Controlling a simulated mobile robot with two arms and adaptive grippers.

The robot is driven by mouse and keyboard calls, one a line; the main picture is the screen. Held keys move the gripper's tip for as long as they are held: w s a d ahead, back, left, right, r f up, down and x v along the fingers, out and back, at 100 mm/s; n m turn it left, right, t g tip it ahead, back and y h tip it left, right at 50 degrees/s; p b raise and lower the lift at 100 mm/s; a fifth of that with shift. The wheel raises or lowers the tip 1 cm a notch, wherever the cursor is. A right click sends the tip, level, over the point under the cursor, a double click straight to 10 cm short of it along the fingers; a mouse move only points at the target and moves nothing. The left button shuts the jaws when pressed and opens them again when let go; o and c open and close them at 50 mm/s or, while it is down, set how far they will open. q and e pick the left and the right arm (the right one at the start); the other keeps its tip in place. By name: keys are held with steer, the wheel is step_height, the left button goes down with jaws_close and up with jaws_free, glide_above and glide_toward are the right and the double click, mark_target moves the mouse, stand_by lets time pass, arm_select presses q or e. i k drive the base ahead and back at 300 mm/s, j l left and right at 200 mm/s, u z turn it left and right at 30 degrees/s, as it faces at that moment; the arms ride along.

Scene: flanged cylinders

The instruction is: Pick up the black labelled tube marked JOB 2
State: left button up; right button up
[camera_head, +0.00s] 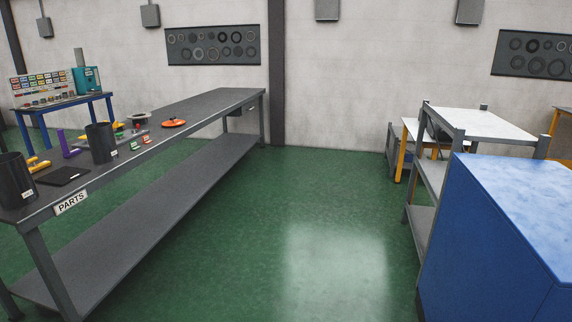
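Two black tubes stand upright on the long dark table (215,103) at the left. One black tube (14,182) is at the near left end, partly cut off by the picture's left edge, with a small white label low on its side. The other black tube (101,143) stands farther along and also has a small white label. The writing on both labels is too small to read, so I cannot tell which is JOB 2. Neither of my grippers shows in the head view.
A PARTS sign (71,202) is on the table's front edge. A blue cabinet (490,230) and a grey shelf cart (480,124) stand right. Green floor (300,220) between is clear.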

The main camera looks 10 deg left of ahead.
mark_target(100, 136)
steer(key=i+u, duration=0.45)
steer(key=i+l+u, duration=0.1)
steer(key=i+u, duration=0.3)
steer(key=i, duration=0.25)
steer(key=i+l+u, duration=0.25)
steer(key=i+u, duration=0.2)
steer(key=i+j+u, duration=0.15)
steer(key=i+u, duration=0.65)
steer(key=i, duration=0.15)
steer(key=i+j, duration=0.15)
steer(key=i, duration=0.25)
steer(key=i+j+z, duration=0.15)
steer(key=i, duration=0.2)
